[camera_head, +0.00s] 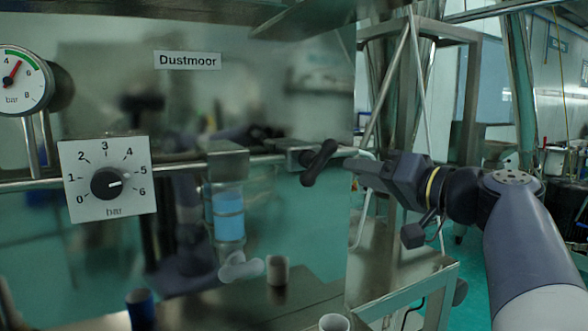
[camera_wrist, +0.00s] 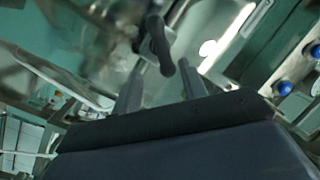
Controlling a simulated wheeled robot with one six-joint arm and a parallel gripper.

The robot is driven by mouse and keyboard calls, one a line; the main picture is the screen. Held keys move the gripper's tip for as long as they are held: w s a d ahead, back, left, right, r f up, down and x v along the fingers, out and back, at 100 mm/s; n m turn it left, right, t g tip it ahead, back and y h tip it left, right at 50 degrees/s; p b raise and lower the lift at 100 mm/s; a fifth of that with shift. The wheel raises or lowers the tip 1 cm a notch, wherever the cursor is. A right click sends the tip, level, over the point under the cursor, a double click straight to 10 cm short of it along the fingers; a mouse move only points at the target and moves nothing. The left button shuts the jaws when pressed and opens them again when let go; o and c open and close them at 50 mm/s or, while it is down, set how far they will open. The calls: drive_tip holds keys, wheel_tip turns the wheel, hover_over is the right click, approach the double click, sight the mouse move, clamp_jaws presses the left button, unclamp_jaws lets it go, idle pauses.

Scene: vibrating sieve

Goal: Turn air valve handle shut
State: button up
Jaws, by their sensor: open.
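The air valve handle (camera_head: 319,163) is a dark lever with rounded ends on the horizontal pipe, below and right of the Dustmoor sign. It is tilted, upper end to the right. My gripper (camera_head: 353,166) is just right of the handle, fingers pointing left toward it. In the wrist view the handle (camera_wrist: 159,44) shows ahead, its lower end at the gap between the two grey fingers of my gripper (camera_wrist: 160,80). The fingers are apart with nothing gripped. I cannot tell whether a finger touches the handle.
A regulator dial (camera_head: 107,183) and a round pressure gauge (camera_head: 20,80) are at the left. A blue-filled bowl (camera_head: 228,215) hangs below the pipe (camera_head: 180,170). A blue cup (camera_head: 141,308) and pale cups stand lower down. A metal frame (camera_head: 400,70) rises behind my arm.

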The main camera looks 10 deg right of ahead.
sight(323, 164)
drive_tip(key=p+x, duration=0.3)
drive_tip(key=x, duration=0.7)
drive_tip(key=shift+w+a+r, duration=0.1)
drive_tip(key=shift+w+a, duration=0.15)
drive_tip(key=shift+w, duration=0.05)
clamp_jaws()
